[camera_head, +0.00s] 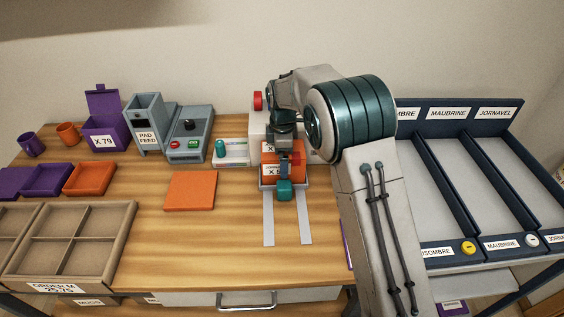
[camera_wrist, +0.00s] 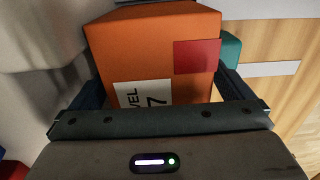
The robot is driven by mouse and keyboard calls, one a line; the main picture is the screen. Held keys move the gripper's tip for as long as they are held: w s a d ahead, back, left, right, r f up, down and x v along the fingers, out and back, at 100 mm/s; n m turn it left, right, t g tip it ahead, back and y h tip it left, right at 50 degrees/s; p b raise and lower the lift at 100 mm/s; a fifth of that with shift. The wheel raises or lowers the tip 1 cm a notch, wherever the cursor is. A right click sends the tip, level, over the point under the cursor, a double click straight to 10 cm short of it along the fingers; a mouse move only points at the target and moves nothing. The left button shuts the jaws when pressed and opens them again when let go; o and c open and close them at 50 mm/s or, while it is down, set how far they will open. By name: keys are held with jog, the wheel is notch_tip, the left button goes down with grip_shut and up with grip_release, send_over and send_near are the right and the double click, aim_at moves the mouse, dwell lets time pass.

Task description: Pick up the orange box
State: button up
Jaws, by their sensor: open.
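The orange box shows large in the wrist view (camera_wrist: 150,50), with a white label and a red patch on its face. My gripper (camera_wrist: 160,98) is open, with one dark finger on each side of the box. I cannot tell whether the fingers touch it. In the head view the orange box (camera_head: 268,171) is mostly hidden behind my gripper (camera_head: 284,172) and arm. It is at the press, at the back end of two grey rails.
A flat orange panel (camera_head: 190,191) lies left of the rails. A grey control box (camera_head: 187,146) and a pad feed (camera_head: 147,125) stand at the back. A purple box (camera_head: 103,133) and a cardboard tray (camera_head: 72,240) are left. Labelled chutes (camera_head: 478,180) stand right.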

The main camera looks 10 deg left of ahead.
jog(key=c, duration=1.2)
jog(key=shift+r, duration=0.15)
